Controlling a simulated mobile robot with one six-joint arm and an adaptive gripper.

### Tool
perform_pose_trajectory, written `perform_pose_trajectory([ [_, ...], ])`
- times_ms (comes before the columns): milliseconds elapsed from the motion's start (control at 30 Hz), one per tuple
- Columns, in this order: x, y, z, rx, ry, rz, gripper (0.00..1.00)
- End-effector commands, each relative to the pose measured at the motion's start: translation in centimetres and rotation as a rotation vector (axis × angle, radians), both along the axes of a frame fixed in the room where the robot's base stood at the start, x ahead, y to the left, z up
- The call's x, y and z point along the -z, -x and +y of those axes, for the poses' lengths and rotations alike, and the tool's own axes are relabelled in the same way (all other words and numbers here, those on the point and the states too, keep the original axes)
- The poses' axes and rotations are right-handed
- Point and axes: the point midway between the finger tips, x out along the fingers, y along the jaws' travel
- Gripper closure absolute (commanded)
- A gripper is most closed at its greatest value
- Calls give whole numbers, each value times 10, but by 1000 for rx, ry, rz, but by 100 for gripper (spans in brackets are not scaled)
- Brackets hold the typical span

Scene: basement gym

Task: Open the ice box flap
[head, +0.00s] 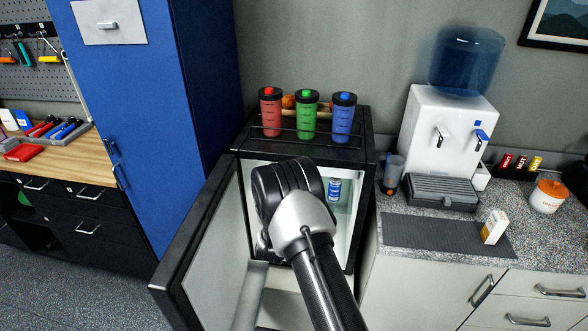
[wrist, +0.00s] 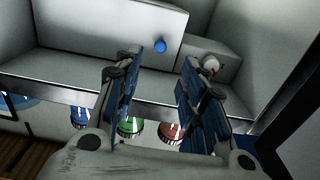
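The small black fridge (head: 366,130) stands with its door (head: 205,250) swung open to the left in the head view. My arm reaches into its white interior; its wrist hides my gripper and the upper left of the inside there. In the wrist view my gripper (wrist: 162,58) is open, its two blue-padded fingers well apart with nothing held. Beyond the fingertips is a pale panel (wrist: 100,25) with a small blue round thing (wrist: 160,46) near its edge. I cannot tell whether this panel is the ice box flap, or whether a finger touches it.
Red (head: 270,112), green (head: 307,115) and blue (head: 342,118) bottles stand on the fridge top. A blue cabinet (head: 140,90) is at left, a counter with a water dispenser (head: 440,125) at right.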

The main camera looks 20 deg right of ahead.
Motion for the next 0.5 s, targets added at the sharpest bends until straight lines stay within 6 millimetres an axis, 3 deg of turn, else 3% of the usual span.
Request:
perform_pose_trajectory([
  [300, 2, -57, -39, 1, 0, -1, 62],
  [500, 1, -80, -54, 0, 0, 0, 62],
])
